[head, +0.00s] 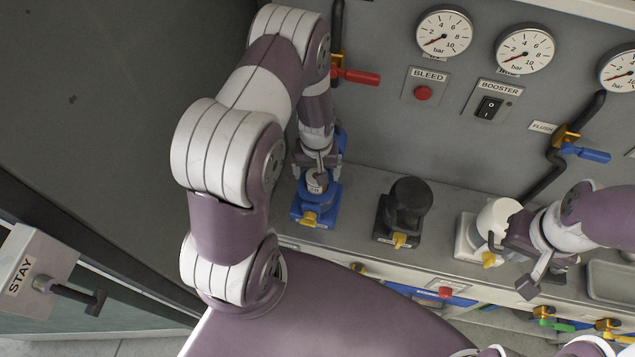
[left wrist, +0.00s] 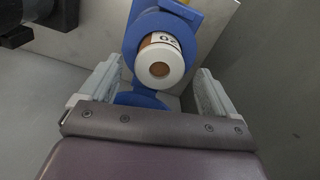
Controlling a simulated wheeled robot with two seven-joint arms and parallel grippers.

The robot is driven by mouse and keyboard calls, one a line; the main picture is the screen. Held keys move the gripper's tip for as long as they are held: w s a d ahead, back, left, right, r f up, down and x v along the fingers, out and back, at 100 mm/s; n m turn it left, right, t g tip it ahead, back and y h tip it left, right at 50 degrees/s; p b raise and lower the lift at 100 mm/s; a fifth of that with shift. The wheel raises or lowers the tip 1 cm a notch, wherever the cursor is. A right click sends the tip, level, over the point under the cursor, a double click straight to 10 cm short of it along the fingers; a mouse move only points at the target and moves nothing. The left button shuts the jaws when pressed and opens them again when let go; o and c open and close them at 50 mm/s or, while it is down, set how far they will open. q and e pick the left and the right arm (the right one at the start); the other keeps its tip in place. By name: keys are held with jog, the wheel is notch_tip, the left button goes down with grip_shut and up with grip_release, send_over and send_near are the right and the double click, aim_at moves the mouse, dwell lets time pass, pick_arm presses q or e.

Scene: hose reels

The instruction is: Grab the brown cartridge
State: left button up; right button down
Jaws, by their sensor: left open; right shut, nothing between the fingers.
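The brown cartridge (left wrist: 160,60) sits in a blue holder (left wrist: 133,45) in the left wrist view. It shows a pale round end with a brown centre, a strip of brown body and a white label with dark digits. In the head view the cartridge (head: 316,183) is small and partly covered by my left gripper (head: 318,168), above the blue base (head: 322,212). My left gripper (left wrist: 157,75) is open, one finger on each side of the cartridge, with gaps visible. My right gripper (head: 528,286) is shut and empty, near the white holder at the right.
A black holder (head: 408,205) and a white holder (head: 492,222) stand on the same ledge, to the right of the blue one. The panel behind carries gauges (head: 445,31), a red-handled valve (head: 358,77) and a blue-handled valve (head: 585,153). A grey tray (head: 610,281) lies far right.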

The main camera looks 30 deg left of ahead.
pick_arm(q)
jog(key=shift+f, duration=1.5)
jog(key=shift+r, duration=0.1)
grip_shut()
